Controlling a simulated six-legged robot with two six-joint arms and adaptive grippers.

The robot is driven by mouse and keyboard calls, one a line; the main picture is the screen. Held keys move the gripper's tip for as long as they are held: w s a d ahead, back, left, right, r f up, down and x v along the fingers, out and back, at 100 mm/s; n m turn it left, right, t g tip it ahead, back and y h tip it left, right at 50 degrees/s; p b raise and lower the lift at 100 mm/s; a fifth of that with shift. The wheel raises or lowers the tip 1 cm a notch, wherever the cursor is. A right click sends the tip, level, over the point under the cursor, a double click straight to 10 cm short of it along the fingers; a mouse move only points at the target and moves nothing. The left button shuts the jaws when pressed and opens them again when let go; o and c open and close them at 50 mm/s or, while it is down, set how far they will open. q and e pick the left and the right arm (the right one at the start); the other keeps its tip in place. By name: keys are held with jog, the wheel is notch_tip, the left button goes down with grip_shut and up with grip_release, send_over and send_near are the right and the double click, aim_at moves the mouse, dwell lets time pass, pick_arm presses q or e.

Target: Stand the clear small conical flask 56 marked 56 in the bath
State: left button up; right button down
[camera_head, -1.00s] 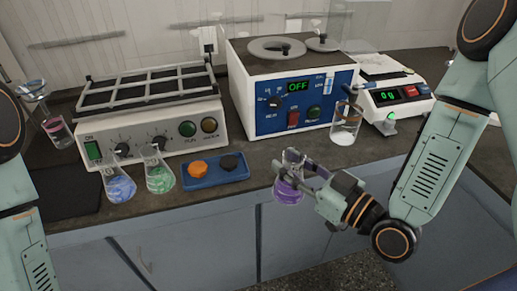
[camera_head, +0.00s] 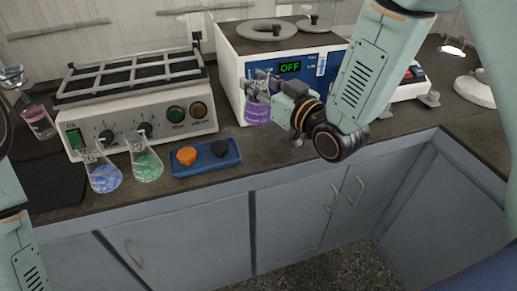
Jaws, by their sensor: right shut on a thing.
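My right gripper (camera_head: 276,97) is shut on a small conical flask with purple liquid (camera_head: 257,110). It holds the flask roughly upright in front of the bath's blue panel. I cannot read the flask's mark. The bath (camera_head: 231,68) is a white box with a blue front, a display reading OFF, and round grey ring lids (camera_head: 268,30) on top. Glassware (camera_head: 318,16) shows at the bath's right opening. My left gripper is out of view; only parts of my left arm show at the left edge.
Conical flasks with blue liquid (camera_head: 103,178) and green liquid (camera_head: 147,165) stand before the shaker (camera_head: 150,128). A blue tray (camera_head: 206,162) holds orange and black stoppers. A pink-liquid vessel (camera_head: 39,121) stands left. A balance (camera_head: 412,85) is partly behind my right arm.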

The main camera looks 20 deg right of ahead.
aim_at(267, 112)
jog(key=shift+s+f, duration=0.1)
jog(key=shift+f, duration=0.2)
notch_tip(267, 112, down, 5)
jog(key=shift+f+b, duration=0.1)
jog(key=shift+b, duration=0.7)
notch_tip(267, 112, down, 3)
jog(key=shift+f+b, duration=0.1)
jog(key=shift+b, duration=0.3)
jog(key=shift+f, duration=0.35)
jog(key=shift+r, duration=0.1)
jog(key=c, duration=0.9)
grip_release()
